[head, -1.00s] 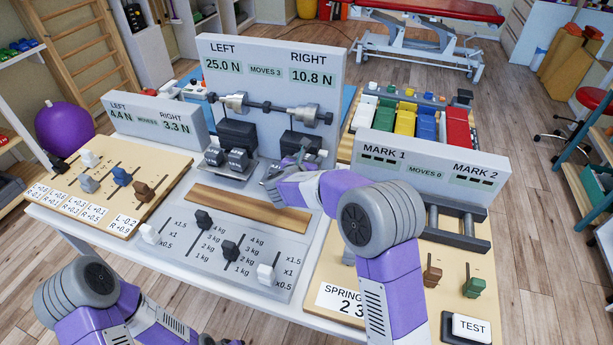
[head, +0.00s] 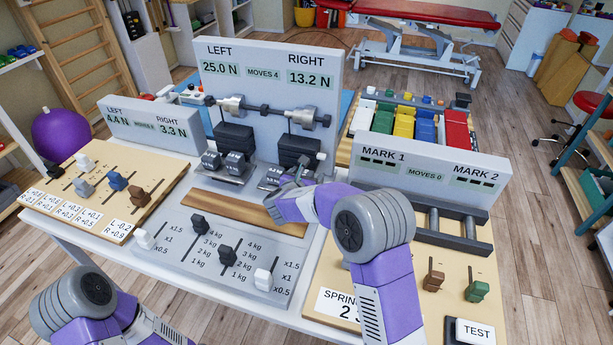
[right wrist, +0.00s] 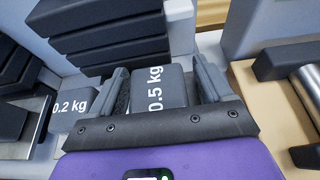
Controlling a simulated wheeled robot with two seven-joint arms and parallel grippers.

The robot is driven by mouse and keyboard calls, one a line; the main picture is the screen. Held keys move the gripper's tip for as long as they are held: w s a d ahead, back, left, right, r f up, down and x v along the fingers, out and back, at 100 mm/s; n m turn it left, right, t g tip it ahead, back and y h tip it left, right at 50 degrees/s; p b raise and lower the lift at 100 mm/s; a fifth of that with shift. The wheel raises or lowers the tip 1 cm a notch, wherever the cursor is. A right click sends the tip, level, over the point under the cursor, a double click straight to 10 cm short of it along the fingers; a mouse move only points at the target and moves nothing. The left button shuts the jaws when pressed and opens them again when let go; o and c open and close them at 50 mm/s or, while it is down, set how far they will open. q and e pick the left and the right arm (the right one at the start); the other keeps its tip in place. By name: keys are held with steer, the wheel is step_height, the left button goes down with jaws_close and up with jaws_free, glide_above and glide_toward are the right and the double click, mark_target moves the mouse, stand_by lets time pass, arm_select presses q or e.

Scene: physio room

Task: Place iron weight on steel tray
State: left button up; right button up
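An iron weight marked 0.5 kg (right wrist: 160,90) stands between the fingers of my right gripper (right wrist: 163,85) in the right wrist view. Narrow gaps seem to show beside it, so the fingers look open around it. In the head view my right gripper (head: 284,181) is low at the front of the stand, below the right black stack (head: 298,148). A steel tray (head: 224,181) below the left stack bears dark round weights (head: 235,163). Another dark weight (head: 272,175) shows beside my right fingers; the surface under it is mostly hidden. My left gripper is out of view.
A weight marked 0.2 kg (right wrist: 73,105) stands left of my fingers in the right wrist view. The display panel (head: 268,65) reads 25.0 N left and 13.2 N right. A wooden strip (head: 230,206) and a slider panel (head: 210,250) lie in front. A roller frame (head: 448,230) is at right.

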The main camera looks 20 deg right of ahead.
steer(key=shift+r, duration=0.15)
steer(key=p+v, duration=0.2)
steer(key=v, duration=1)
